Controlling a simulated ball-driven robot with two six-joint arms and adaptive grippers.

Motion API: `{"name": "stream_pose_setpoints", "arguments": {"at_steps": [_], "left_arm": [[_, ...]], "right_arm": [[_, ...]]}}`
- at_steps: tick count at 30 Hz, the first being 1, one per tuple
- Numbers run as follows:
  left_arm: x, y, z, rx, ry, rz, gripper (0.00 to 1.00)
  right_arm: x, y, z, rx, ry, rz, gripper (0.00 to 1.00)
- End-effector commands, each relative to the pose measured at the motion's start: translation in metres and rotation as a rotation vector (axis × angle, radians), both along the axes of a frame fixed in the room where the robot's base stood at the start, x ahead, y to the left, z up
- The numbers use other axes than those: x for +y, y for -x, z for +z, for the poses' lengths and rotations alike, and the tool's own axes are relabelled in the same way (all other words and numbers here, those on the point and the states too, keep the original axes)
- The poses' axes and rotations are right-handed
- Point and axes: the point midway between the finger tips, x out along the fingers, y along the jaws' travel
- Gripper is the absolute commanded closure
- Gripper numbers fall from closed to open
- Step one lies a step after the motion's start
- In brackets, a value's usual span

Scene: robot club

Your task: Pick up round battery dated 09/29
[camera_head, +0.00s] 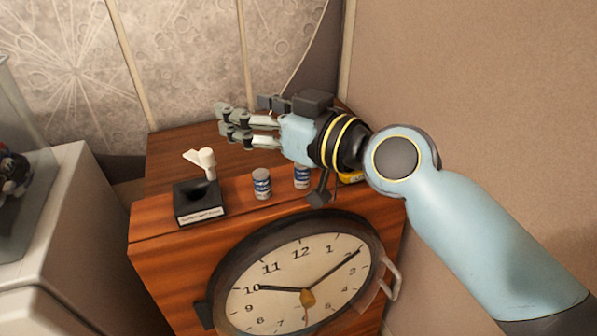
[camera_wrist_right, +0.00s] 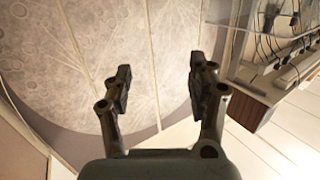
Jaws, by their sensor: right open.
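Two small round batteries with blue and white labels stand upright on the wooden cabinet top (camera_head: 172,160). One battery (camera_head: 261,184) is in clear view near the front edge. The other battery (camera_head: 301,177) stands to its right, its top partly covered by my right gripper. The dates on both are too small to read. My right gripper (camera_head: 222,120) is open and empty, pointing left above the cabinet, over and behind the batteries in the picture. In the right wrist view its fingers (camera_wrist_right: 160,75) are apart with nothing between them. My left gripper is not in view.
A black block with a white figure (camera_head: 199,203) stands left of the batteries. A yellow item (camera_head: 350,177) is partly hidden behind my right arm. A large round clock (camera_head: 300,280) is at the cabinet front. Walls stand behind and right. The wrist view shows cables (camera_wrist_right: 290,45).

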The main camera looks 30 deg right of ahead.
Motion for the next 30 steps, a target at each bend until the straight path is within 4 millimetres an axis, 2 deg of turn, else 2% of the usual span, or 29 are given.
{"name": "stream_pose_setpoints", "arguments": {"at_steps": [1,3,5,6,7,9,11,12,14,17,18,21,25,27,30], "left_arm": [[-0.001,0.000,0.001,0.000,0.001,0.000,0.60],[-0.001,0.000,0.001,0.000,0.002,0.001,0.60],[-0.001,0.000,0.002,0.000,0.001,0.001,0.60],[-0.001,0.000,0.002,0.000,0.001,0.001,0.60],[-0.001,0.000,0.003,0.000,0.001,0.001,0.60],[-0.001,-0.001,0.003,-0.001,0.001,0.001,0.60],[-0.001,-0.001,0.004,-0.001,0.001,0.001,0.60],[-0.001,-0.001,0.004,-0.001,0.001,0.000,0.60],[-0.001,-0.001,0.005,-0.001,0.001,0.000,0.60],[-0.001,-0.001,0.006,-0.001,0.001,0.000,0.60],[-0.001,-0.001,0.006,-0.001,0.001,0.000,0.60],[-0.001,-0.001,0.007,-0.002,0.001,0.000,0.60],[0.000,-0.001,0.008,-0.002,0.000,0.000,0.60],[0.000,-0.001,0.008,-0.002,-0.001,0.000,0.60],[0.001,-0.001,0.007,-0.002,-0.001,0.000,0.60]], "right_arm": [[-0.009,-0.014,0.031,-0.118,-0.046,-0.057,0.42],[-0.034,-0.029,0.073,-0.278,-0.116,-0.183,0.42],[-0.064,-0.038,0.101,-0.388,-0.182,-0.331,0.42],[-0.088,-0.041,0.115,-0.438,-0.228,-0.446,0.42],[-0.106,-0.043,0.120,-0.461,-0.260,-0.537,0.42],[-0.146,-0.043,0.121,-0.459,-0.335,-0.754,0.42],[-0.174,-0.043,0.107,-0.394,-0.389,-0.936,0.42],[-0.188,-0.042,0.092,-0.319,-0.423,-1.048,0.42],[-0.199,-0.040,0.063,-0.163,-0.464,-1.193,0.42],[-0.190,-0.036,0.011,0.186,-0.496,-1.339,0.42],[-0.179,-0.033,-0.008,0.337,-0.496,-1.360,0.42],[-0.142,-0.025,-0.042,0.681,-0.468,-1.331,0.42],[-0.101,-0.013,-0.060,0.980,-0.415,-1.230,0.42],[-0.089,-0.008,-0.064,1.065,-0.394,-1.187,0.42],[-0.084,-0.006,-0.073,1.115,-0.376,-1.161,0.42]]}}
